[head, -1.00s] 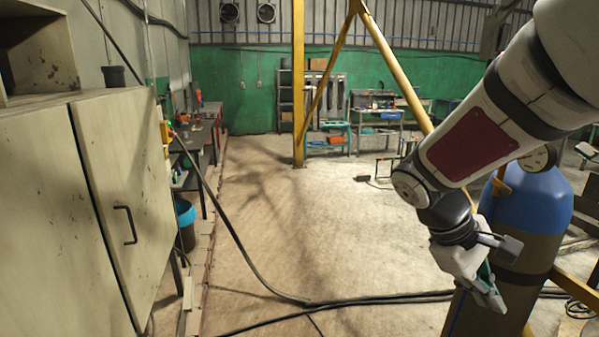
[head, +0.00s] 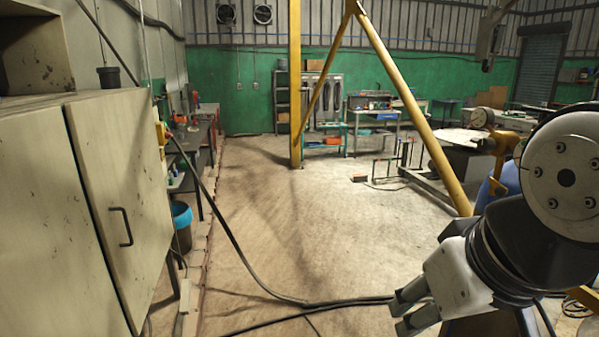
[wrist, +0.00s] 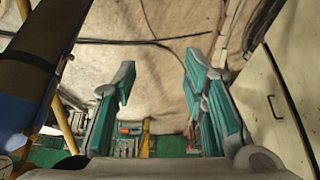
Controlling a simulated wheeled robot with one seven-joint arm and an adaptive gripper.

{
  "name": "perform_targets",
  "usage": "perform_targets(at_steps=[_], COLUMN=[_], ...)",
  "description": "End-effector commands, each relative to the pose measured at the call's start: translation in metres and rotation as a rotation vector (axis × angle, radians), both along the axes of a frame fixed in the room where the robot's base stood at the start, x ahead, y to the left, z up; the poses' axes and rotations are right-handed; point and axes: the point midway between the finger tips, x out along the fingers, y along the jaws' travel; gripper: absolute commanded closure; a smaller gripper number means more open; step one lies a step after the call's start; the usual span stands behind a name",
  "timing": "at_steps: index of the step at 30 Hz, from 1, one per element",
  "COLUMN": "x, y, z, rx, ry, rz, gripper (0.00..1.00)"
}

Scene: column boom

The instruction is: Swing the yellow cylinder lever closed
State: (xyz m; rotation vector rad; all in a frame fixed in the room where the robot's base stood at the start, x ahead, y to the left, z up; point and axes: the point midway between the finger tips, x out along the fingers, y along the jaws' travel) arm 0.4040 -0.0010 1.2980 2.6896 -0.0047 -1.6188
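The blue-topped gas cylinder (head: 507,182) stands at the right of the head view, mostly hidden behind my arm. Its yellow valve lever (head: 503,146) shows above my wrist, beside a round gauge (head: 481,117). I cannot tell the lever's exact angle. My gripper (head: 404,312) is low in front of the cylinder and points left, apart from the lever. In the wrist view my gripper (wrist: 157,82) has its teal fingers spread wide with nothing between them. The cylinder's dark and blue side (wrist: 40,60) runs along the left there. I cannot make out the lever there.
A pale cabinet (head: 125,200) with a black handle stands close on the left. Black hoses (head: 335,303) cross the floor. A yellow column (head: 296,90) with a slanted brace (head: 415,110) stands ahead. The middle floor is open.

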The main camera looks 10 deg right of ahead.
Motion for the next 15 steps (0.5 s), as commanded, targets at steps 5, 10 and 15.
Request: perform_targets(at_steps=[5, 10, 15], x=[0.018, 0.048, 0.081], y=[-0.021, -0.065, -0.114], z=[-0.011, -0.026, -0.038], rx=[-0.075, -0.233, -0.421], ry=[0.107, 0.295, 0.480], rz=[0.001, -0.008, -0.030], gripper=[0.59, 0.59, 0.59])
